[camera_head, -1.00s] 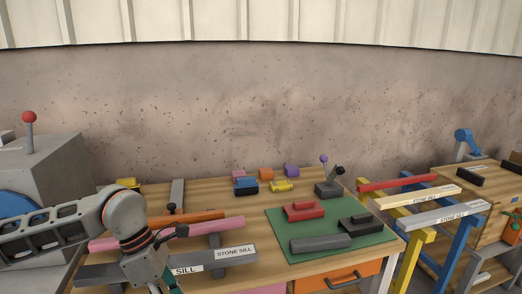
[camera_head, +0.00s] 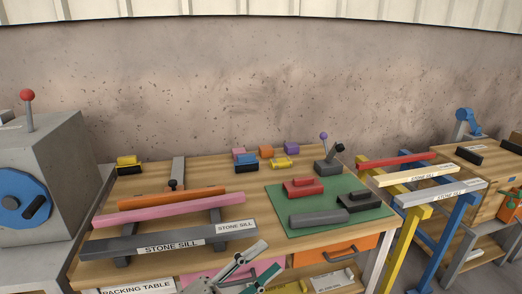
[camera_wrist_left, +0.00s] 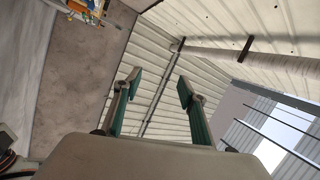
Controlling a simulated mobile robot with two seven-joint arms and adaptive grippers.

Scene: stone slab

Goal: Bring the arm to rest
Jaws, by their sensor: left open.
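My left gripper (camera_head: 268,258) shows at the bottom middle of the head view, low in front of the packing table (camera_head: 125,268). Its fingers point up and to the right. In the left wrist view its two green-padded fingers (camera_wrist_left: 159,84) stand apart with nothing between them. Most of my left arm is out of the head view. The dark grey stone sill (camera_head: 170,243) lies across supports on the table, with a pink bar (camera_head: 170,210) and an orange bar (camera_head: 172,198) behind it. My right gripper is in neither view.
A green mat (camera_head: 290,226) on the table carries a red block (camera_head: 303,187) and dark grey pieces. Small coloured blocks stand at the back. A grey machine (camera_head: 50,170) with a blue disc is at the left; yellow and blue trestles (camera_head: 462,225) with bars stand at the right.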

